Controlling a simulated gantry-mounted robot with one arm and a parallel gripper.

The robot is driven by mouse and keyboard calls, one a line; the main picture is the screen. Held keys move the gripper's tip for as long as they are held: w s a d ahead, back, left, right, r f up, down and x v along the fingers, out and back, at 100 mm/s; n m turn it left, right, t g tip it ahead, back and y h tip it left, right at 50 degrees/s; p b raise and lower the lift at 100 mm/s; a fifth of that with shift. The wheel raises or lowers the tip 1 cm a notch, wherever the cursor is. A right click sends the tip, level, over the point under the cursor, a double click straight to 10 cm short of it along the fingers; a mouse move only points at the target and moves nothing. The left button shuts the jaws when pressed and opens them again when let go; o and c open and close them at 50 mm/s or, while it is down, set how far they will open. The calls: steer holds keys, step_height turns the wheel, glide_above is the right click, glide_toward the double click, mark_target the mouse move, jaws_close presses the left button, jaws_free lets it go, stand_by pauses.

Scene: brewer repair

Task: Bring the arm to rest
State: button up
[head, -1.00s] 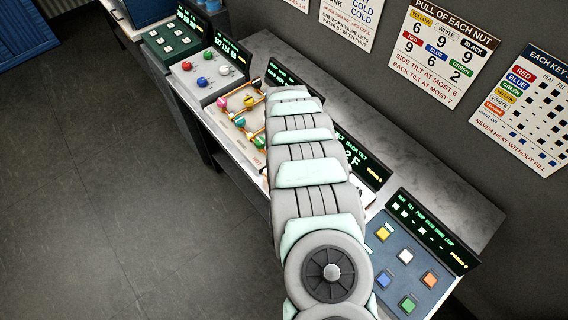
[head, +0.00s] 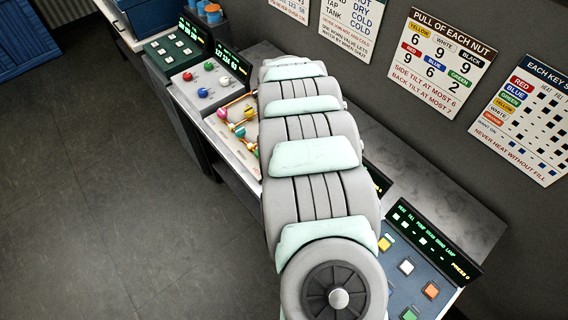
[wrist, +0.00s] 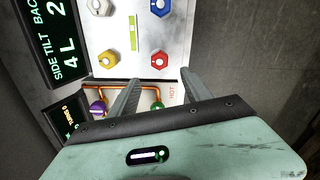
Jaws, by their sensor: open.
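My gripper (wrist: 160,76) shows in the wrist view with its two fingers apart and nothing between them. Beyond the fingers is a pale panel (wrist: 118,62) with a white nut (wrist: 100,6), a blue nut (wrist: 160,7), a yellow nut (wrist: 107,60) and a red nut (wrist: 159,60). The fingers overlap the panel's lower edge in the picture; I cannot tell the gap. In the head view my arm reaches over the middle of the bench and hides the gripper and this panel.
Near the fingers are an orange pipe (wrist: 124,88) and a purple knob (wrist: 97,108). The tilt display (wrist: 62,50) reads side tilt 4 L. In the head view, a blue key panel (head: 420,278) is at the right, and a panel with colored knobs (head: 206,84) at the left. The floor (head: 110,190) is clear.

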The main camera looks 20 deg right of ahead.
steer(key=shift+r, duration=0.55)
